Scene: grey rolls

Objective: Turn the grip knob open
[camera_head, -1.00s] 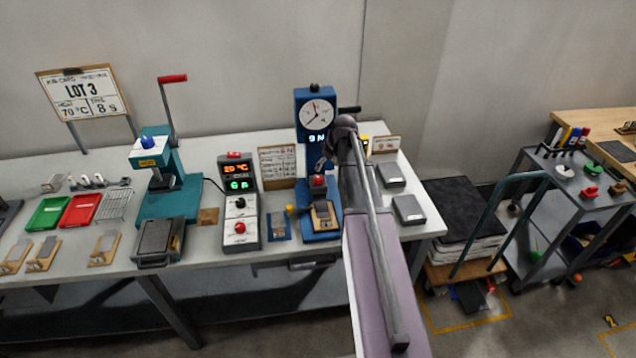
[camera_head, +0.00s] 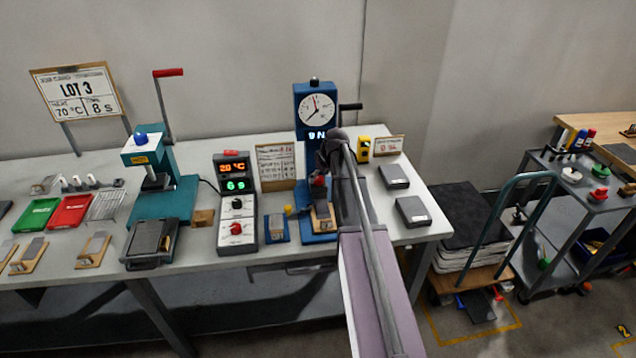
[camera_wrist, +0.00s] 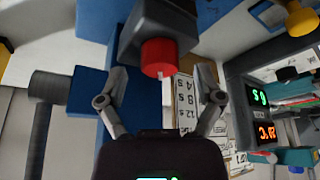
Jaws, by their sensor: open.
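A red knob (camera_wrist: 159,57) with a small white mark sits on a dark block of the blue force stand in the wrist view. It also shows, partly covered, on the blue stand (camera_head: 309,102) with a round dial in the head view (camera_head: 319,181). My gripper (camera_wrist: 161,82) is open, one finger either side of the knob in the picture. I cannot tell whether either finger touches it. In the head view my gripper (camera_head: 328,152) is in front of the stand, and my wrist hides part of it.
A black side handle (camera_wrist: 48,87) sticks out left of the gripper in the wrist view. A timer box (camera_head: 237,205) stands left of the stand, with a teal press (camera_head: 163,200) beyond. Two grey boxes (camera_head: 394,176) lie to the right on the white bench (camera_head: 425,190).

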